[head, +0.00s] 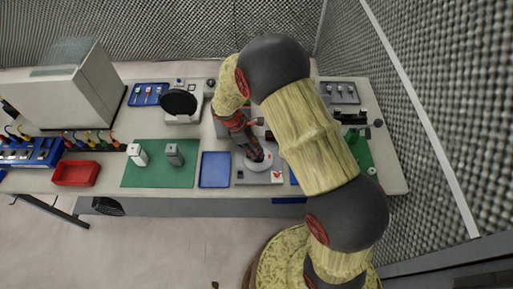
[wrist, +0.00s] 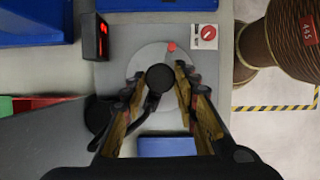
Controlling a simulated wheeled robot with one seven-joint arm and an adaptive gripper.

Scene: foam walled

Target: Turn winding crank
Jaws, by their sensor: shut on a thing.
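The winding crank is a pale round disc (wrist: 151,58) on a grey plate, with a black knob (wrist: 161,77) and a red mark at its upper right rim. In the head view the disc (head: 259,162) sits on its grey base (head: 245,178) near the front of the bench. My gripper (wrist: 160,82) reaches over the disc and is shut on the black knob, one finger on each side. In the head view my gripper (head: 256,152) points down at the disc, and my arm hides part of the area behind it.
A black box with a red display (wrist: 95,37) stands beside the crank plate. A blue tray (head: 215,169) and a green mat (head: 160,170) lie left of the crank. A grey foam wall (head: 440,110) closes the right.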

